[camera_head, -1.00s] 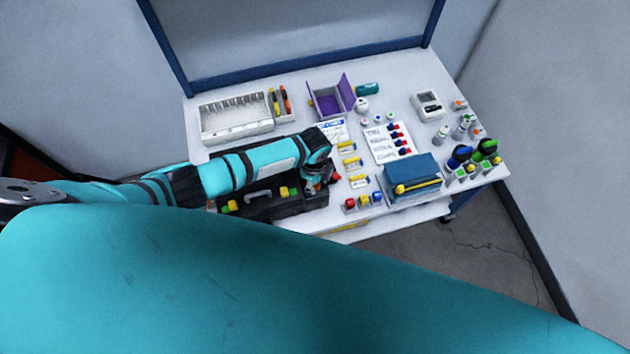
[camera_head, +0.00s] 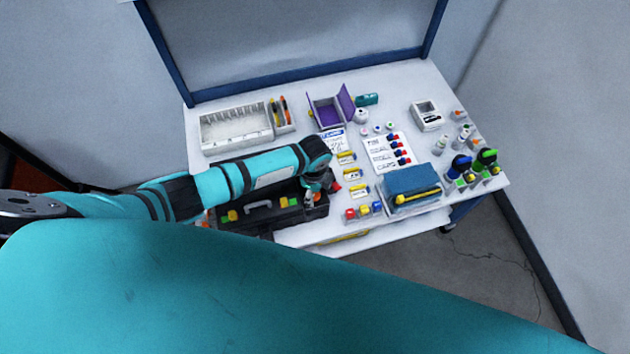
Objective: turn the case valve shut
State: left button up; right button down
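The black case (camera_head: 290,217) lies near the front left of the table, with a grey handle, a yellow latch (camera_head: 232,215) and a green and yellow latch (camera_head: 289,201). My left arm comes in from the left across the back of the case. My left gripper (camera_head: 318,192) points down over the case's right end. A small orange-red part shows at its fingertips; I cannot tell whether it is the valve or whether the fingers touch it. The finger opening is too small to read. My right gripper is not in view.
Right of the case are yellow-labelled items (camera_head: 352,174), small coloured blocks (camera_head: 364,211) and a blue box (camera_head: 411,180). Behind are a white rack (camera_head: 236,128) and a purple open box (camera_head: 329,112). Bottles stand at the right. A large teal link of mine fills the foreground.

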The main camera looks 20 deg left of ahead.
aim_at(315, 196)
pick_arm(q)
notch_tip(315, 196, up, 11)
jog(key=shift+s, duration=0.2)
dwell(0.6)
